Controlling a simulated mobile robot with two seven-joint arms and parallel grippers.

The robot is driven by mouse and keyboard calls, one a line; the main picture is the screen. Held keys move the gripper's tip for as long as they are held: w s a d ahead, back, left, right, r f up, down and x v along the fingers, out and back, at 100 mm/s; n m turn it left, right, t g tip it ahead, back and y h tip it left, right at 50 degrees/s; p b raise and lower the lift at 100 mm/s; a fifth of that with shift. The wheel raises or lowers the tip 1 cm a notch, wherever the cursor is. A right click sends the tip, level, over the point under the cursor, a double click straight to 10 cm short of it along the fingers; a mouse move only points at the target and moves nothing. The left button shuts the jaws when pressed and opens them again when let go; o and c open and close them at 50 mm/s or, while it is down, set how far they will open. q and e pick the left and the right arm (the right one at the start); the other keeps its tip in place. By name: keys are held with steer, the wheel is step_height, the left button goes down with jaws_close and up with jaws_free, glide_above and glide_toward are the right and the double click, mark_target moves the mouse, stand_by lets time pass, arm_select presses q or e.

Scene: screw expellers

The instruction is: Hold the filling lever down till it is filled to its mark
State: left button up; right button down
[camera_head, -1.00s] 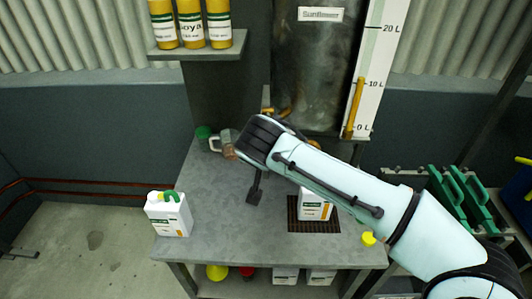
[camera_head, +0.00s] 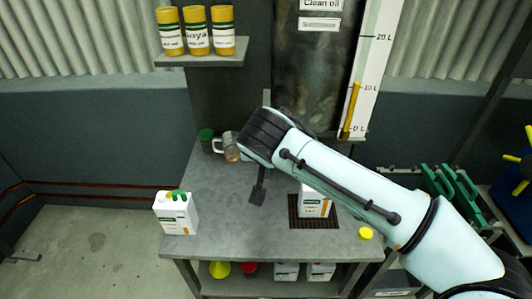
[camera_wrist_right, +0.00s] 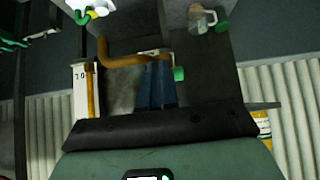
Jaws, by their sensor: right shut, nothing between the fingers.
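A white can (camera_head: 313,203) stands upright on the dark grate (camera_head: 298,222) on the bench, partly hidden by my right arm. Its fill level and mark cannot be made out. The oil tank (camera_head: 318,60) stands behind, with a gauge (camera_head: 358,95) reading about 10 L. In the right wrist view an orange-brown pipe or lever (camera_wrist_right: 125,60) runs across just beyond my right gripper (camera_wrist_right: 157,60). The fingers are shut and empty, seemingly at its end, by a small green knob (camera_wrist_right: 179,74); contact cannot be told. The head view hides this behind my arm.
A second white can with a green top (camera_head: 176,212) stands at the bench's left front. A glass mug (camera_head: 228,145) and a green-lidded item (camera_head: 205,139) stand at the back left. A yellow cap (camera_head: 365,233) lies right. Yellow bottles (camera_head: 197,30) line the shelf.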

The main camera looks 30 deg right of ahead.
steer(key=v, duration=0.7)
steer(key=shift+d+p, duration=0.15)
steer(key=shift+p, duration=0.25)
steer(key=shift+s, duration=0.15)
